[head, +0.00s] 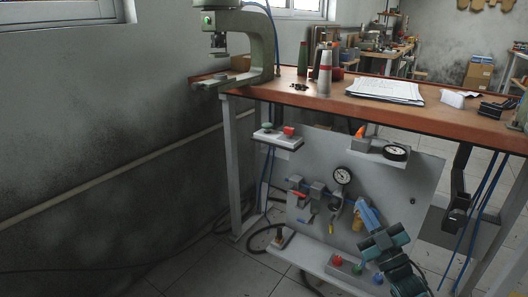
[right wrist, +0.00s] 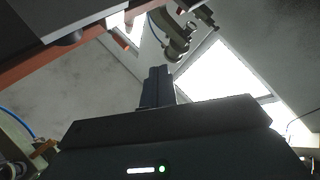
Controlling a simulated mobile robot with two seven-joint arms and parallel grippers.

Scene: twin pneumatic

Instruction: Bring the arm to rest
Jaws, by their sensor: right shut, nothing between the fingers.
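My right gripper (head: 366,213) is in front of the upright grey panel under the table, with its arm coming up from the lower right. It points up and to the left in the head view, and its fingers are together with nothing between them. In the right wrist view its closed fingers (right wrist: 157,88) stand up from the dark gripper body (right wrist: 165,140), which has a white light strip and a green light. The fingers partly overlap the panel's fittings in the head view, and I cannot tell whether they touch them. My left gripper does not show.
The panel (head: 405,180) carries a gauge (head: 342,175) and valves. A low shelf has red, green and blue buttons (head: 357,267). The orange-brown table (head: 310,95) above holds a C-frame press (head: 262,45), bottles and papers (head: 385,90). Blue hoses (head: 482,200) hang at the right. The left floor is mostly clear.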

